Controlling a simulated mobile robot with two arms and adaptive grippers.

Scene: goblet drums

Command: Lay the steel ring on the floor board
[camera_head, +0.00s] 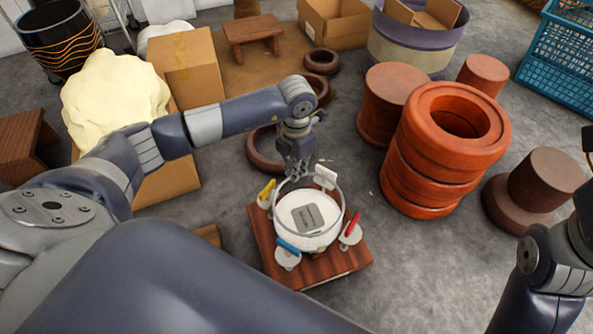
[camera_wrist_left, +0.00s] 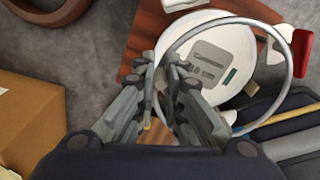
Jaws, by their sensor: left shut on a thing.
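The thin steel ring (camera_head: 343,203) is over the white round drum head (camera_head: 290,217), in the middle of the head view. My left gripper (camera_head: 297,172) is shut on the ring's far edge. In the left wrist view the ring (camera_wrist_left: 222,19) runs out from between the fingertips (camera_wrist_left: 168,74) and frames the white disc. I cannot tell whether the ring touches the disc. The disc sits on a reddish-brown wooden stand (camera_head: 330,269). A flat brown board (camera_head: 243,82) lies on the floor farther back. My right gripper is out of the picture; only its arm shows.
Clamps with coloured handles, red (camera_head: 352,223), blue (camera_head: 288,247) and yellow (camera_head: 266,190), surround the disc. Stacked orange rings (camera_head: 430,165) stand to the right. A dark ring (camera_head: 262,160) lies behind the stand. Cardboard boxes (camera_head: 190,75) stand at the left.

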